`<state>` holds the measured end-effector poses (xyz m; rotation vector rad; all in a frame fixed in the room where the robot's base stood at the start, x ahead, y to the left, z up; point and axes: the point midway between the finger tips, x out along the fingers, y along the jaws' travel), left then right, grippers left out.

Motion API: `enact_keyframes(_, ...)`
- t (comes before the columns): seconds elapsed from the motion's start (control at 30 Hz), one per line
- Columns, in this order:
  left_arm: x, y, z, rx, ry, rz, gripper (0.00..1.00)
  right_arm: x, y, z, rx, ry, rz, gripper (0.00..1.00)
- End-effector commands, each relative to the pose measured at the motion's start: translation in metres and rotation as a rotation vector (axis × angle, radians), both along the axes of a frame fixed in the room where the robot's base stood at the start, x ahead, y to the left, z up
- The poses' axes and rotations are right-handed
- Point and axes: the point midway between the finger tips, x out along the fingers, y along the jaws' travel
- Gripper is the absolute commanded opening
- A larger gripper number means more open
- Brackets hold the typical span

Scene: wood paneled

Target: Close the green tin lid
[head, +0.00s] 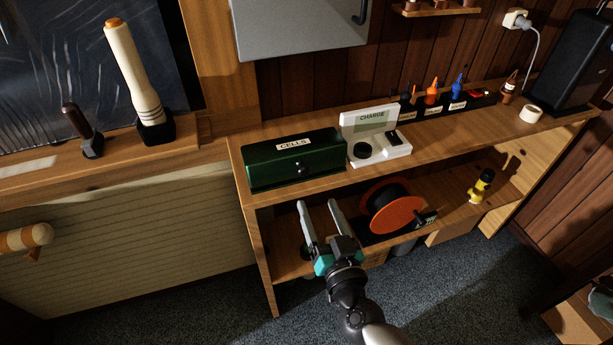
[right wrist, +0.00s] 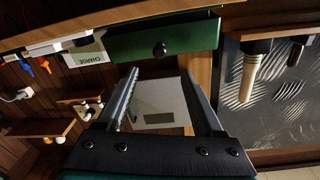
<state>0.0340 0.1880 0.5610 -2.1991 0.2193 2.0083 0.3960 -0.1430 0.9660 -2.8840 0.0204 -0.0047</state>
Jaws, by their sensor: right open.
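The green tin (head: 270,168), labelled CELLS, stands at the left end of the wooden bench top. A dark round knob (head: 298,165) shows on it. I cannot tell for sure how far its lid is open. In the right wrist view the green tin (right wrist: 190,36) and its knob (right wrist: 159,49) show upside down, beyond the fingertips. My right gripper (head: 317,203) is open and empty, in front of the bench's front edge and below the tin in the picture. It is apart from the tin. My left gripper is not in view.
A white CHARGE station (head: 375,137) stands right of the tin. A bottle rack (head: 445,105) and a tape roll (head: 531,114) are further right. The lower shelf holds an orange reel (head: 392,210) and a yellow figure (head: 481,186). A grey cabinet (head: 300,25) hangs above.

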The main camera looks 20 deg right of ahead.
Motion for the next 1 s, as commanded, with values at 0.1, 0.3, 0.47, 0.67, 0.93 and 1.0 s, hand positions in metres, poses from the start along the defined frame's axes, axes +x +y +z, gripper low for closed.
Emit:
enact_keyframes(0.1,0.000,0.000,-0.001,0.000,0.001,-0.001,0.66,0.022,0.000,0.001,0.000,-0.003,0.000,0.69)
enact_keyframes(0.3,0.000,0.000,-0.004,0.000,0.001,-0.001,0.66,0.055,0.000,0.000,0.001,-0.002,0.000,0.69)
enact_keyframes(0.47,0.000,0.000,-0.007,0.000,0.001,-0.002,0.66,0.077,-0.001,-0.001,0.001,0.000,0.001,0.69)
enact_keyframes(0.67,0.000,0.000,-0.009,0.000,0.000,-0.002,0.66,0.092,-0.001,-0.001,0.000,0.001,0.001,0.69)
enact_keyframes(0.93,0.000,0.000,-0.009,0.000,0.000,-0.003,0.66,0.095,-0.001,0.000,-0.001,0.002,0.001,0.69)
enact_keyframes(1.0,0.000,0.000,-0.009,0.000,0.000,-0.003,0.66,0.095,-0.001,0.000,0.000,0.002,0.001,0.69)
